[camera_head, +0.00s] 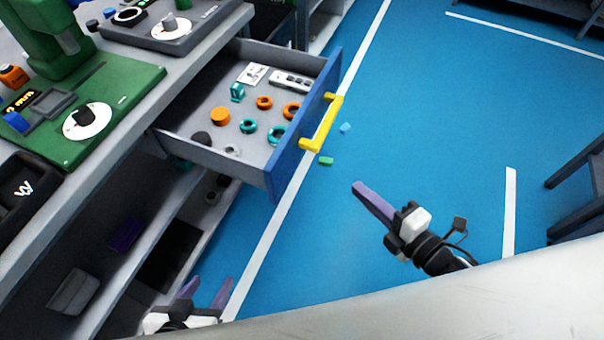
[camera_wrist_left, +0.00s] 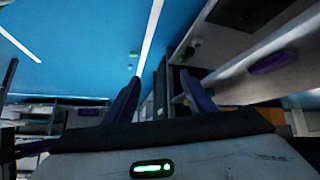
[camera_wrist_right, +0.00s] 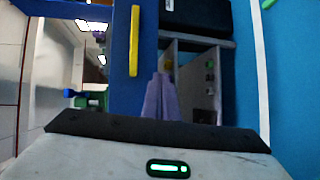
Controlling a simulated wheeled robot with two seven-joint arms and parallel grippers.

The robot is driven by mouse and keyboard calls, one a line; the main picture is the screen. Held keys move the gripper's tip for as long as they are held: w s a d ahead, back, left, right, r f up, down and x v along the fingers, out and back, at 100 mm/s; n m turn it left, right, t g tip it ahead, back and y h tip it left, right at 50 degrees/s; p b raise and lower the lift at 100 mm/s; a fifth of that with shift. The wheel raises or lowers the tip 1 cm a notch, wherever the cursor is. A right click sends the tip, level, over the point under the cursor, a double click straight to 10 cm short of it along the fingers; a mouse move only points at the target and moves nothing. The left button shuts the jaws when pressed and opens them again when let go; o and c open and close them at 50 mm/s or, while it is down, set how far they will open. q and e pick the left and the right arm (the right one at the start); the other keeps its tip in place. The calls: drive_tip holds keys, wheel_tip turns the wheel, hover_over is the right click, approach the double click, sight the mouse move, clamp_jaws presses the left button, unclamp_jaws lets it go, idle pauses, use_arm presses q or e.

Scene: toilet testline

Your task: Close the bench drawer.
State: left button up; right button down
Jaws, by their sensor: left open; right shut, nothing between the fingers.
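The bench drawer (camera_head: 180,136) is pulled out from the bench, with a blue front (camera_head: 285,160) and a yellow handle (camera_head: 323,125). The handle also shows in the right wrist view (camera_wrist_right: 134,42). Orange and teal rings and other small parts lie inside. My right gripper (camera_head: 358,187) is shut and empty, out in front of the drawer front and apart from the handle. In the right wrist view its purple fingers (camera_wrist_right: 161,78) are together below the handle. My left gripper (camera_head: 208,283) is open and empty near the lower shelves; its spread fingers show in the left wrist view (camera_wrist_left: 160,75).
The bench top (camera_head: 130,70) carries a green machine (camera_head: 115,85) and a grey device (camera_head: 180,30). Open shelves (camera_head: 120,260) are below it. Small green (camera_head: 326,161) and blue (camera_head: 345,127) pieces lie on the blue floor. Dark furniture (camera_head: 580,190) stands at right. The floor between is clear.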

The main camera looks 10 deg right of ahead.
wheel_tip(320, 180, up, 2)
drive_tip(key=r+n+g+y+b, duration=0.1)
drive_tip(key=n+g+y+b, duration=0.35)
drive_tip(key=n, duration=1.25)
drive_tip(key=n+y+p, duration=0.1)
drive_tip(key=n+y, duration=0.3)
drive_tip(key=n, duration=0.4)
approach(287, 165)
drive_tip(key=x, duration=0.5)
drive_tip(key=shift+s+r, duration=0.1)
drive_tip(key=shift+s, duration=0.05)
drive_tip(key=shift+w+a, duration=0.35)
drive_tip(key=shift+a, duration=0.35)
drive_tip(key=shift+w, duration=0.1)
